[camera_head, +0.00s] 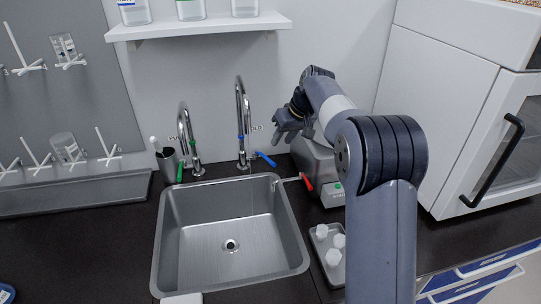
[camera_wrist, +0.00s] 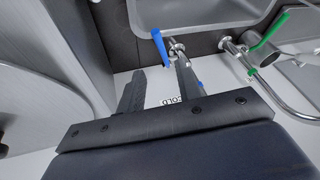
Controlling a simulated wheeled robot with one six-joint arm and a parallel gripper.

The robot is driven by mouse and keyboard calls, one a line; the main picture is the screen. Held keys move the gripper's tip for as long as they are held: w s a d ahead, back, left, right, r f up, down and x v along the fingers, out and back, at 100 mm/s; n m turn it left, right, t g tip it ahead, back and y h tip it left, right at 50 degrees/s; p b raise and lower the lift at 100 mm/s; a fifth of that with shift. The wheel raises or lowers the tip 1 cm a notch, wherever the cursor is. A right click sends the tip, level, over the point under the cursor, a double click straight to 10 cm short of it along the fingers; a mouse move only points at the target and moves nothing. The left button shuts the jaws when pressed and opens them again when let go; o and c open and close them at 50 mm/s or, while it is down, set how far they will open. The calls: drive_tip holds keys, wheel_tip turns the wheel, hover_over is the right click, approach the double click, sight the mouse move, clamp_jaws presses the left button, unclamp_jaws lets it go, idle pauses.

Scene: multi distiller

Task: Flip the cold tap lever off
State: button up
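The cold tap is a chrome gooseneck (camera_head: 240,112) with a blue collar behind the sink, next to a wall label partly reading "COLD". Its blue lever (camera_head: 266,159) points right and slightly toward the front in the head view. My gripper (camera_head: 281,141) is just above and right of the lever, fingers pointing down-left. In the wrist view my gripper (camera_wrist: 159,66) is open and empty. The blue lever (camera_wrist: 161,48) appears between and beyond the fingertips there; I see no clear contact. The label lies upside down behind the fingers.
A second tap (camera_head: 184,130) with a green lever (camera_head: 180,172) stands left. A grey distiller (camera_head: 318,165) with a red-levered spout (camera_head: 308,182) is close right, under my arm. The steel sink (camera_head: 175,240) is empty.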

sight(270, 160)
drive_tip(key=x, duration=0.9)
drive_tip(key=shift+w+a+f+p, duration=0.15)
drive_tip(key=shift+f+p, duration=0.15)
drive_tip(key=shift+f, duration=0.05)
clamp_jaws()
